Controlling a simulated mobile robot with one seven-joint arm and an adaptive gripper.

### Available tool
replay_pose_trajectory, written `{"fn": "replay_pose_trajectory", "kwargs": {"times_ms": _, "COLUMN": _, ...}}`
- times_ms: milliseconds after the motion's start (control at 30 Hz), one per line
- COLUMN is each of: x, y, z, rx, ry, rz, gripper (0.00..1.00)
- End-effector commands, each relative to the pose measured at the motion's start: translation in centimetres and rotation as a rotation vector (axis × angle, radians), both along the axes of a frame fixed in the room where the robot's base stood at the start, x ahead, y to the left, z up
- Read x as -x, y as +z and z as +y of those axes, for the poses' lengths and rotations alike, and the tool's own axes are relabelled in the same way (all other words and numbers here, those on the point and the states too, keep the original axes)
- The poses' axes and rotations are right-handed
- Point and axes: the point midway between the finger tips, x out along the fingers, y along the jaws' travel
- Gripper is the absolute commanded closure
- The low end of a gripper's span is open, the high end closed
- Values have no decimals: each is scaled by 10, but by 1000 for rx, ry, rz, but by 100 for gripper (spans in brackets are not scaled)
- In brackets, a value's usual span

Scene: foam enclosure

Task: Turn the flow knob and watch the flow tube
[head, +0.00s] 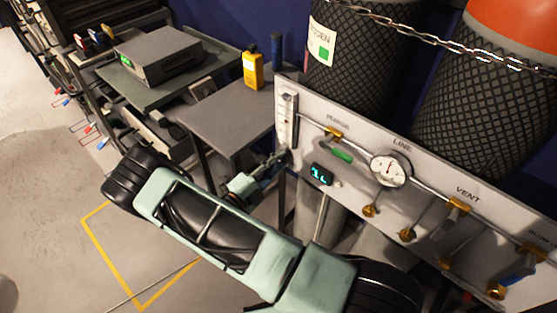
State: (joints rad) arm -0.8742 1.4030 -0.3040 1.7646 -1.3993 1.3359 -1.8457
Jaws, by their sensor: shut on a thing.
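The flow tube (287,112) is a narrow upright gauge at the left end of the white gas panel (350,145). Its fine marks and any float are too small to read. My gripper (281,157) is at the tube's lower end, shut on the flow knob there. The fingers hide the knob, so its turn position cannot be seen. My green arm reaches in from the lower right.
A round dial gauge (390,168) and brass valves (459,207) line the panel. Netted cylinders (360,60) stand behind it, with a chain (420,42) across. Open floor lies at lower left.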

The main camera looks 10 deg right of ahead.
Motion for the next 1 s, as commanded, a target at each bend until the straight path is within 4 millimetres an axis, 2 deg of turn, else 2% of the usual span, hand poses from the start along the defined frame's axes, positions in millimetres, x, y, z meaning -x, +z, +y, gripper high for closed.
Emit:
{"fn": "replay_pose_trajectory", "kwargs": {"times_ms": 400, "x": 1, "y": 0, "z": -1, "rx": 119, "ry": -1, "rz": 164, "gripper": 100}}
{"fn": "replay_pose_trajectory", "kwargs": {"times_ms": 967, "x": 2, "y": -1, "z": -1, "rx": 136, "ry": -1, "rz": 190, "gripper": 100}}
{"fn": "replay_pose_trajectory", "kwargs": {"times_ms": 1000, "x": 2, "y": -1, "z": -1, "rx": 136, "ry": -1, "rz": 190, "gripper": 76}}
